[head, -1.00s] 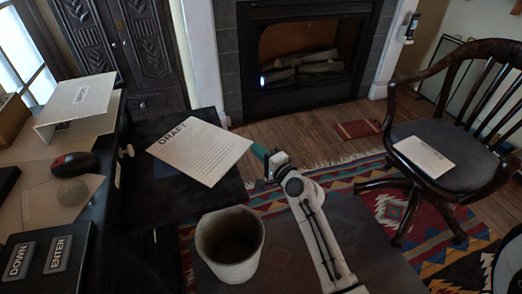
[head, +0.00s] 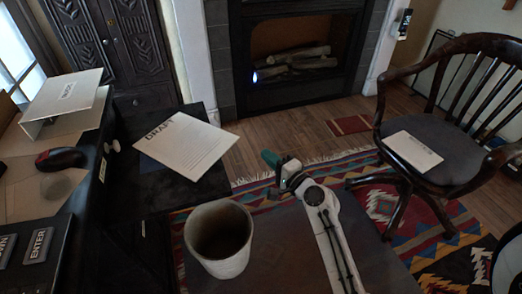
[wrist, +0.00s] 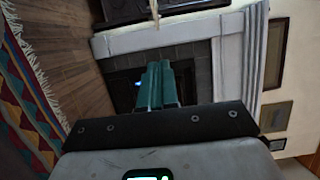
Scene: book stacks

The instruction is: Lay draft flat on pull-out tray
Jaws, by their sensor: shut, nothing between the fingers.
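The draft (head: 187,146) is a white sheet marked DRAFT in the head view. It appears to lie flat on the black pull-out tray (head: 172,205), at the left of my gripper. Its right corner reaches past the tray's right edge in the picture; I cannot tell how much overhangs. My gripper (head: 270,158) is to the right of the draft, over the rug side, apart from the sheet and the tray. Its green fingers are together and empty, as the wrist view (wrist: 157,85) also shows. The wrist view shows neither draft nor tray.
A grey-white bin (head: 220,262) stands close in front. A wooden armchair (head: 440,140) with a paper on its seat (head: 413,150) is at right. A desk with a mouse (head: 62,158) is at left. A fireplace (head: 295,55) is behind; the wooden floor before it is mostly clear.

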